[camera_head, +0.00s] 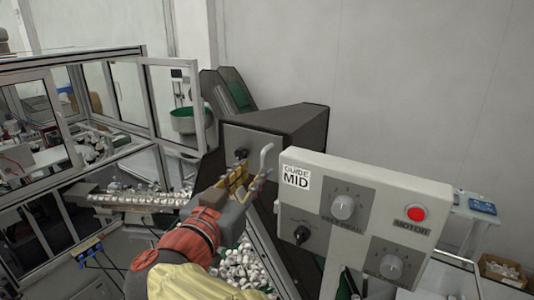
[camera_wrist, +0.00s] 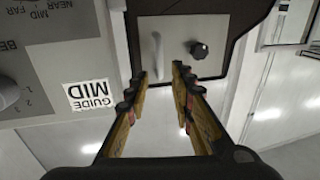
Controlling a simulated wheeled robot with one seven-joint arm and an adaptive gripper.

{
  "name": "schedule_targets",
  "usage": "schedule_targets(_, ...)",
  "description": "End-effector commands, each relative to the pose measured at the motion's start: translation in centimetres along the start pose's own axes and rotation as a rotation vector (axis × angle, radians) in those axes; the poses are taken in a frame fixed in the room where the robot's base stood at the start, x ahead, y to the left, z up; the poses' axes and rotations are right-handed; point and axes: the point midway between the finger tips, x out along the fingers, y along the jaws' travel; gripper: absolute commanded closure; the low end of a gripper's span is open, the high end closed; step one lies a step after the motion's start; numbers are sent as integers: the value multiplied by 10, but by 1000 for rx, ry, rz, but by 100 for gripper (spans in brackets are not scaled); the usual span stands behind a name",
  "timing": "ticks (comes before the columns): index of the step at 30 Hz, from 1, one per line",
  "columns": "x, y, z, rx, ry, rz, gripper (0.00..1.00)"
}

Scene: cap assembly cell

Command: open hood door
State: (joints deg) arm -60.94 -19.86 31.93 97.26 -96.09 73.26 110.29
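The hood is a dark box (camera_head: 285,125) in the middle of the head view. Its grey front panel, the likely door, shows in the wrist view (camera_wrist: 180,28) with a pale vertical handle (camera_wrist: 157,50) and a black knob (camera_wrist: 199,49). In the head view the handle (camera_head: 266,157) shows just right of my gripper (camera_head: 244,180). In the wrist view my gripper (camera_wrist: 160,72) is open, its yellow-brown fingers apart and nothing held. The handle's lower end lines up with the finger gap; whether it lies between the tips is unclear.
A control box (camera_head: 355,215) with knobs and a red button stands close on the right of my gripper. A metal-framed enclosure (camera_head: 150,110) is on the left. A conveyor (camera_head: 135,199) with white caps runs at lower left, and more caps (camera_head: 245,268) lie below my arm.

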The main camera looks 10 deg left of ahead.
Motion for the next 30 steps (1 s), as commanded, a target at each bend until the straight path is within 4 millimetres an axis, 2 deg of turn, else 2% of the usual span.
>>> schedule_targets(15,68,1,-2,-2,0,2,76)
schedule_targets(19,75,1,-1,-1,0,2,76)
schedule_targets(27,76,0,0,-1,0,1,76)
schedule_targets(30,76,0,0,-1,0,1,82)
